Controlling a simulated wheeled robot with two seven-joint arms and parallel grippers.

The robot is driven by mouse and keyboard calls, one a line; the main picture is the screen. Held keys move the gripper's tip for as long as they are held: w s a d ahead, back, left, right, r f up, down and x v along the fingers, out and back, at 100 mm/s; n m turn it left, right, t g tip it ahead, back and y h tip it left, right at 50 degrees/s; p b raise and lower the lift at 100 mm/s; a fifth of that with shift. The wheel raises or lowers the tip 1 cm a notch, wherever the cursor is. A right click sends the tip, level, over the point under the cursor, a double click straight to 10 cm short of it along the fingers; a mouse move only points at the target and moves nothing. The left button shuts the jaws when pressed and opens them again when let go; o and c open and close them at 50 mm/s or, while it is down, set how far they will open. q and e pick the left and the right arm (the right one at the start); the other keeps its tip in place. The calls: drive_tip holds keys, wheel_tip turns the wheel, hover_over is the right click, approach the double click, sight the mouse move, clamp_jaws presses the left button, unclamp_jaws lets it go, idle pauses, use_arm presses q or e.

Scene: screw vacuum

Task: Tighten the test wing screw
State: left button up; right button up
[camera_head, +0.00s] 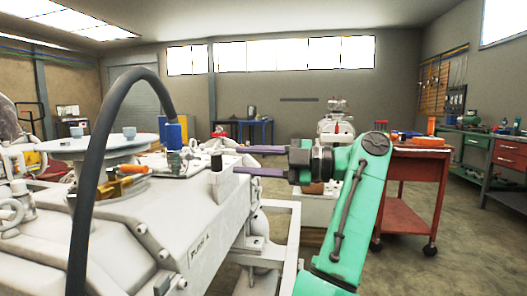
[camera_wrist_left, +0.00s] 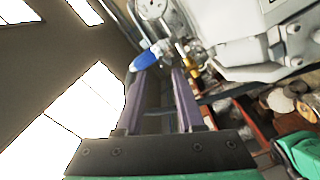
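There, a blue-ended part (camera_wrist_left: 145,60) appears by the left fingertip, and a brass-coloured fitting (camera_wrist_left: 184,55) lies just beyond the tips. A small black-topped post (camera_head: 216,163) stands near the fingertips in the head view. I cannot make out which small part is the test wing screw.
A thick dark hose (camera_head: 92,150) arches over the machine to a blue connector (camera_head: 174,136). A round white plate (camera_head: 95,147) carries cups. A red cart (camera_head: 412,180) stands at the right; a green and red bench (camera_head: 505,152) stands farther right.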

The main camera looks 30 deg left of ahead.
use_arm(q)
drive_tip(key=p+v, duration=0.1)
drive_tip(key=v, duration=0.2)
drive_tip(key=shift+d, duration=0.15)
use_arm(e)
drive_tip(key=d+r, duration=0.1)
drive_tip(key=s+d+g+h, duration=0.1)
drive_tip(key=s+d+r+g, duration=0.1)
drive_tip(key=d, duration=0.1)
drive_tip(key=shift+s+r+h, duration=0.15)
drive_tip(key=shift+r+h, duration=0.15)
